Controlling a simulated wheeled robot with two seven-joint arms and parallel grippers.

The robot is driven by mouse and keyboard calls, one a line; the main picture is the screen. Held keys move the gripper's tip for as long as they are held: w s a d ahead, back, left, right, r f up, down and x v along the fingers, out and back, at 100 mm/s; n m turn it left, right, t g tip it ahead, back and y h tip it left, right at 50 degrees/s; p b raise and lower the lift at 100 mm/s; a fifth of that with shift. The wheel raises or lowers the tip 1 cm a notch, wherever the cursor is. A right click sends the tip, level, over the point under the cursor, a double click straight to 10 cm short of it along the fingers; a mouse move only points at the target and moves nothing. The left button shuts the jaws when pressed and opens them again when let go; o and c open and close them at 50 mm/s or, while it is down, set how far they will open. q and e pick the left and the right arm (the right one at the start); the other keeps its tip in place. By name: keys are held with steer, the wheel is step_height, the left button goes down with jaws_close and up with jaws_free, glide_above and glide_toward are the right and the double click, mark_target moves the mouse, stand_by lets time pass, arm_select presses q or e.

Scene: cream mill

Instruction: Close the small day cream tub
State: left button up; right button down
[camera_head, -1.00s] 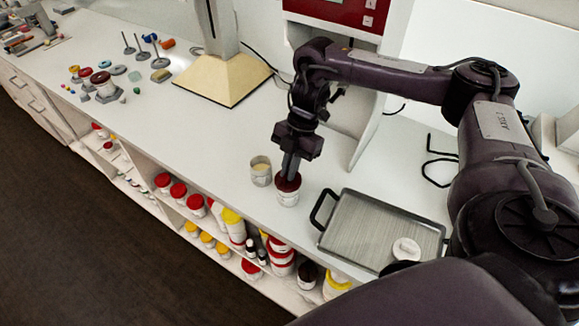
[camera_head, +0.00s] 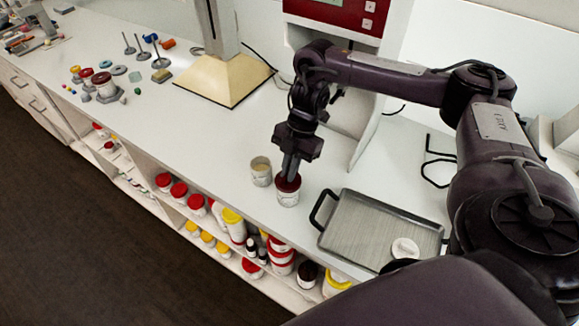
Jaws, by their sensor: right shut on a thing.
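A small white tub (camera_head: 288,197) stands upright on the white counter with a dark red lid (camera_head: 289,183) on its top. My right gripper (camera_head: 289,178) points down from above and is shut on the dark red lid. I cannot tell whether the lid sits fully down on the rim. A second white tub (camera_head: 261,174), open with cream-coloured contents, stands just left of it, apart from it. A white lid (camera_head: 405,249) lies on the grey metal tray at the right. Which tub holds day cream cannot be read. My left gripper is not in view.
The metal tray (camera_head: 370,226) with black handles is right of the tubs. A beige hood (camera_head: 226,80) stands behind. Small weights and jars (camera_head: 104,84) sit at the far left. Shelves below the front edge hold several lidded tubs (camera_head: 179,190).

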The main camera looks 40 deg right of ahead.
steer(key=shift+f, duration=0.5)
stand_by(1.2)
steer(key=c, duration=1.5)
jaws_free()
steer(key=shift+o, duration=0.5)
steer(key=o, duration=0.4)
steer(key=shift+r, duration=0.1)
steer(key=shift+r+p, duration=2.4)
steer(key=shift+r, duration=0.05)
